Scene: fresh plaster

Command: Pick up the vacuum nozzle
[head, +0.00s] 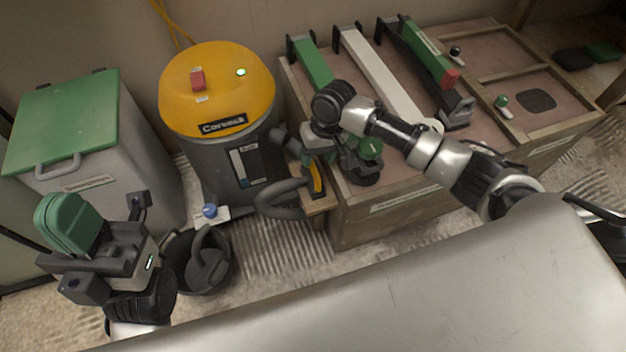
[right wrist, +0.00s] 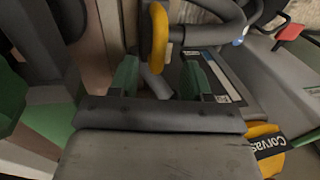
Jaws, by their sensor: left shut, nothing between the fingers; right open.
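The vacuum nozzle is a grey piece with a yellow band (head: 316,178) at the end of a grey hose (head: 278,203). It rests at a small wooden ledge on the bench's left side. In the right wrist view the nozzle's yellow band (right wrist: 158,38) shows just ahead, between the lines of the two green fingers. My right gripper (head: 308,158) is open and close over the nozzle, partly hiding it; it also shows in the right wrist view (right wrist: 163,75). I cannot tell whether it touches. My left gripper (head: 68,222) is shut and empty at the lower left.
The yellow-topped vacuum (head: 215,90) stands left of the wooden bench (head: 400,210). A grey bin with a green lid (head: 65,115) is at the far left, and a black bucket (head: 215,280) stands on the floor. Long green and white bars (head: 375,75) lie on the bench.

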